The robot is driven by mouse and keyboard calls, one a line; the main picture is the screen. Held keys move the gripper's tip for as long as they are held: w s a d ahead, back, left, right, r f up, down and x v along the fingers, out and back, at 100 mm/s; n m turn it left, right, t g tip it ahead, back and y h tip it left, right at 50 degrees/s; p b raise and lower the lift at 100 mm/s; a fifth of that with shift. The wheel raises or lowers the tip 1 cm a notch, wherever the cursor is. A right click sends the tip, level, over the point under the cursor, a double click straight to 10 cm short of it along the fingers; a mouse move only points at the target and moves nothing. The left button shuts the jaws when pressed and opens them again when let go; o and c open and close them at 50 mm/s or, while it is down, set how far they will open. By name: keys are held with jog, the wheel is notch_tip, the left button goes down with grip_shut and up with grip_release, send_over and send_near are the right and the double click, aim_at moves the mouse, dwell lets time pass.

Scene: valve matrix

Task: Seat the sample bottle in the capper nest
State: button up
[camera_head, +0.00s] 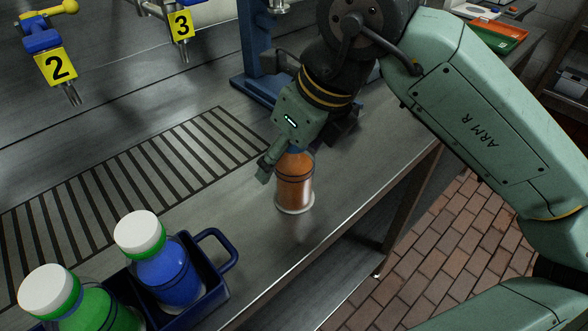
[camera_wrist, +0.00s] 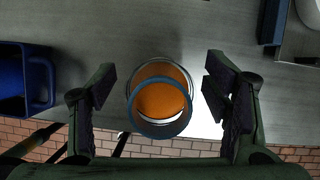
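An uncapped sample bottle (camera_head: 294,186) with orange contents stands upright on the steel bench near its front edge. A pale ring shows around its foot; I cannot tell if it is part of the bottle. The wrist view looks down on its round mouth and orange contents (camera_wrist: 160,100). My gripper (camera_wrist: 160,92) is open, with one finger on each side of the bottle and a visible gap on both sides. In the head view my gripper (camera_head: 302,150) is at the bottle's top. A blue stand (camera_head: 258,45) is behind; no capper nest is clearly identifiable.
A blue carrier (camera_head: 214,262) at lower left holds a blue bottle (camera_head: 165,275) and a green bottle (camera_head: 90,312), both white-capped. A slotted drain (camera_head: 130,180) lies left. Number tags 2 (camera_head: 56,67) and 3 (camera_head: 181,25) hang at the back.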

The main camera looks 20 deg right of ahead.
jog(key=c, duration=1.2)
jog(key=shift+c, duration=0.5)
jog(key=shift+r, duration=0.15)
